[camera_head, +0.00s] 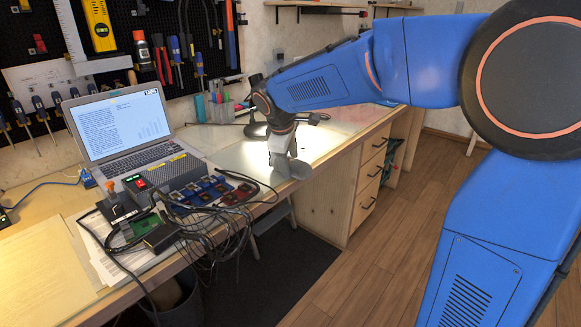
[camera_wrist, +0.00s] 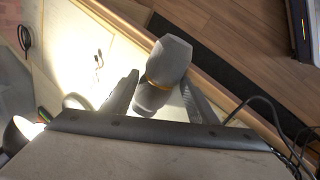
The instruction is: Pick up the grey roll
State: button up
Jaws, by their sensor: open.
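The grey roll (camera_wrist: 169,58) shows in the wrist view, with a narrow orange band around it. It lies near the table edge, between and partly beyond the fingertips of my gripper (camera_wrist: 160,80). The two fingers are apart, one on each side of the roll, and I cannot tell whether either touches it. In the head view my gripper (camera_head: 281,157) points down at the worktop, and the grey roll (camera_head: 299,170) shows at its lower right, near the front edge. My gripper hides part of the roll there.
A laptop (camera_head: 118,128) stands at the left. Several cables and small devices (camera_head: 205,190) lie left of my gripper near the front edge. A pen holder (camera_head: 220,110) stands behind. The worktop right of my gripper (camera_head: 335,135) looks clear, with drawers (camera_head: 368,172) below.

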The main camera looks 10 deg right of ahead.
jog(key=c, duration=0.8)
jog(key=shift+r, duration=0.1)
jog(key=shift+r, duration=0.35)
jog(key=shift+c, duration=1.4)
notch_tip(320, 180, up, 9)
jog(key=shift+r, duration=0.1)
jog(key=shift+c, duration=1)
